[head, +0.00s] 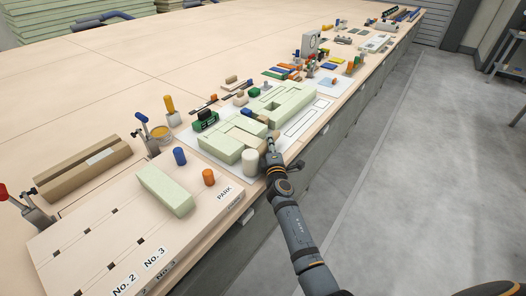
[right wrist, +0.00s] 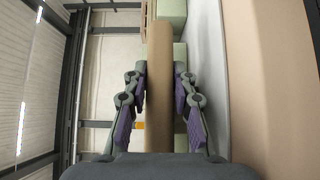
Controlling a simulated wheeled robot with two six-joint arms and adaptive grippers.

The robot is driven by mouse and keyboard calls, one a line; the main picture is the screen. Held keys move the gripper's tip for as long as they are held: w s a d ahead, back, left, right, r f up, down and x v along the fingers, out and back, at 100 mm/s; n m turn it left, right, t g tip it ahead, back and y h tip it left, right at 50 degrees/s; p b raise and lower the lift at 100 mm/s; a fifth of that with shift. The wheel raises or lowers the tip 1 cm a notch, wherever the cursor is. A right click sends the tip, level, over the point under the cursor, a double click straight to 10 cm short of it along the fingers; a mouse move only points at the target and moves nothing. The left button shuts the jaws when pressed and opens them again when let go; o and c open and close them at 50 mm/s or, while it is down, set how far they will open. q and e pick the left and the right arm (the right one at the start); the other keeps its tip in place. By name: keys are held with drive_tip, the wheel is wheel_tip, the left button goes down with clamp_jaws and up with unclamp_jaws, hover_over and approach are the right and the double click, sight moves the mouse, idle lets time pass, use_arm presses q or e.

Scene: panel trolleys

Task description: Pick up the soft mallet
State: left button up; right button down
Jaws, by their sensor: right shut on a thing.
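The soft mallet shows in the head view as a pale cream cylindrical head (head: 249,162) beside my right gripper (head: 270,153), at the table's front edge near the light green foam blocks. In the right wrist view its tan wooden handle (right wrist: 159,85) runs lengthwise between the purple-padded fingers of my right gripper (right wrist: 159,105). The right gripper is shut on that handle. My own gripper and wrist hide much of the handle in the head view. Whether the mallet touches the table cannot be told. My left gripper is not in view.
Light green foam blocks (head: 222,143) lie close behind the mallet. A board marked PARK (head: 100,235) with a green block (head: 165,190) and blue and orange cylinders is at the left. Small tools crowd the table's far edge. The grey floor (head: 430,180) at right is clear.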

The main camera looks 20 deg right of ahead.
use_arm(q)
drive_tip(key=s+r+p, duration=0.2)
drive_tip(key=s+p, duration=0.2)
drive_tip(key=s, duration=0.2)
use_arm(e)
wheel_tip(320, 180, up, 4)
drive_tip(key=shift+s+r, duration=0.1)
drive_tip(key=shift+r, duration=0.1)
use_arm(q)
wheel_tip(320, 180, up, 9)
drive_tip(key=p, duration=0.8)
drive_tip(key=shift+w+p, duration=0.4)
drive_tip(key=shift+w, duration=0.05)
use_arm(e)
drive_tip(key=s+d+r, duration=0.2)
drive_tip(key=s+r, duration=0.6)
drive_tip(key=s, duration=0.5)
drive_tip(key=shift+s+d+r, duration=0.15)
drive_tip(key=shift+s+r, duration=0.2)
use_arm(q)
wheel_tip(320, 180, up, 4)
drive_tip(key=p, duration=0.4)
use_arm(e)
wheel_tip(320, 180, up, 4)
drive_tip(key=shift+r, duration=0.1)
